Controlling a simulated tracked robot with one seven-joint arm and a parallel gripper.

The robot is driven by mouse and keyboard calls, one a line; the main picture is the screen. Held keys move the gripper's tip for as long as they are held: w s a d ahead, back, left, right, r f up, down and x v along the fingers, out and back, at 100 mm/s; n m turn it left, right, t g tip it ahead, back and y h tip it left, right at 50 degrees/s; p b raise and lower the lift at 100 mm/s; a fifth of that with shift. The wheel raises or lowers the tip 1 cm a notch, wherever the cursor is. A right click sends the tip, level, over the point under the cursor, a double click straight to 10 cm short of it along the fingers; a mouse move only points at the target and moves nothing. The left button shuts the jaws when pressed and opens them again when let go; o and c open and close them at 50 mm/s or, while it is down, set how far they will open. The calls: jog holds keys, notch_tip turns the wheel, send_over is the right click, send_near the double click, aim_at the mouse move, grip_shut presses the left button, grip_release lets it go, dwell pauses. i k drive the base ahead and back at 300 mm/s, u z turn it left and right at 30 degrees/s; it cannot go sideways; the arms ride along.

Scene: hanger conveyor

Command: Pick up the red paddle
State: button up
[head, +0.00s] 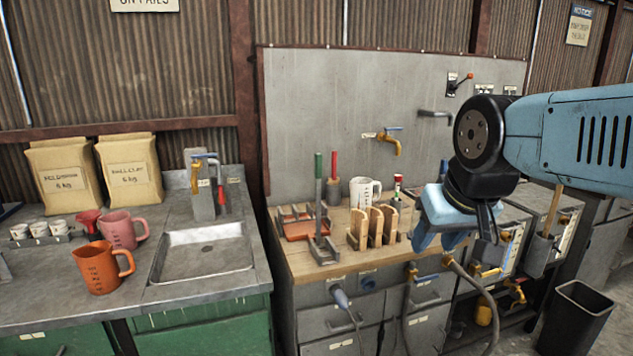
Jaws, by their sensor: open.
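A tool with an upright red handle (334,166) stands at the back of the wooden-topped bench, looking like the red paddle; its lower end is partly hidden behind other things. A similar tool with a green handle (318,170) stands in front and to its left in a grey holder (324,252). A flat red piece (300,232) lies at the left of the bench top. My gripper (441,238) is open, with blue jaws pointing down over the bench's right part, well right of the red handle and apart from it. Nothing shows between the jaws.
A wooden rack (374,227) and a white mug (363,190) stand between the handles and my gripper. A yellow tap (388,142) juts from the grey panel above. Left are a sink (205,252), an orange jug (101,267) and a pink jug (122,229).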

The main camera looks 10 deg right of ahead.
aim_at(334, 180)
jog(key=u, duration=0.1)
jog(key=i, duration=1)
jog(key=z, duration=0.1)
